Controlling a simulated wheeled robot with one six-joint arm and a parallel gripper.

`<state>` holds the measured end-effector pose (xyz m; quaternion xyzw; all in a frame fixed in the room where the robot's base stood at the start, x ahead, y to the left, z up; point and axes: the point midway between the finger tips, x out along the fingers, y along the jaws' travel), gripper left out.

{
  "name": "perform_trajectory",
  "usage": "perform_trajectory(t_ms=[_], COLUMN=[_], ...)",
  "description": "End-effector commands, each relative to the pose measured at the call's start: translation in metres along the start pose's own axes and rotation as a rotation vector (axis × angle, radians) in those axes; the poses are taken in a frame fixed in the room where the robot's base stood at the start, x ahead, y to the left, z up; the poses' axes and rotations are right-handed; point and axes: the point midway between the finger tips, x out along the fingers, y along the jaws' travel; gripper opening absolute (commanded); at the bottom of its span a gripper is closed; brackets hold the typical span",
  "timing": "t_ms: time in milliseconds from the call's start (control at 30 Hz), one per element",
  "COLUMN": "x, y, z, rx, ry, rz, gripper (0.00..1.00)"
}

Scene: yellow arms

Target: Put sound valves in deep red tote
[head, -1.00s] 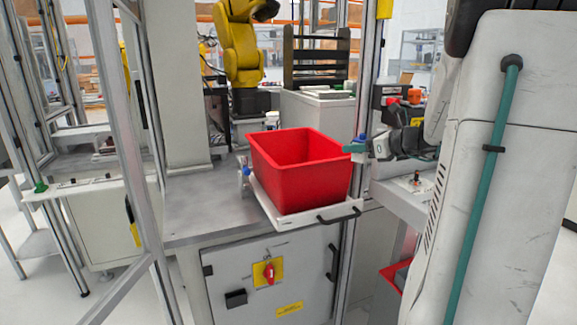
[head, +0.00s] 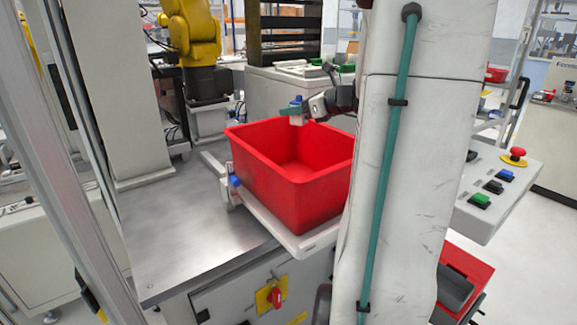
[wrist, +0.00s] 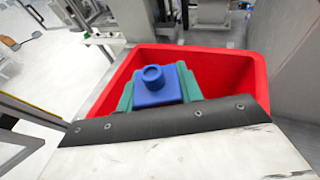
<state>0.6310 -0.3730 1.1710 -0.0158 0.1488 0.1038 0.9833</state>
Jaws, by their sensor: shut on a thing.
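The deep red tote (head: 285,192) stands upright on a pale tray on the metal workbench. Its visible floor looks empty in the head view. My gripper (head: 292,111), with green fingers, is over the tote's far rim area and is shut on a blue and white valve (head: 297,120). In the wrist view, the valve's blue body with a round cap (wrist: 155,84) sits between the green fingers, with the tote (wrist: 225,68) below and around it. My arm hides the tote's right end in the head view.
A small blue part (head: 235,181) is by the tote's left side. A second red container (head: 466,262) with dark contents is low on the right. A control box with buttons (head: 492,190) is at right. A yellow robot arm (head: 190,35) stands behind. Bare bench (head: 175,235) lies left.

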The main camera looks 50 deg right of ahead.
Motion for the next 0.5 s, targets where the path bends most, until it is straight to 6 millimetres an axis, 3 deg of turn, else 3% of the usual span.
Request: perform_trajectory(t_ms=[500], x=[0.015], y=[0.0], z=[-0.049], rx=[0.002], ry=[0.0], rz=[0.0], gripper=[0.12])
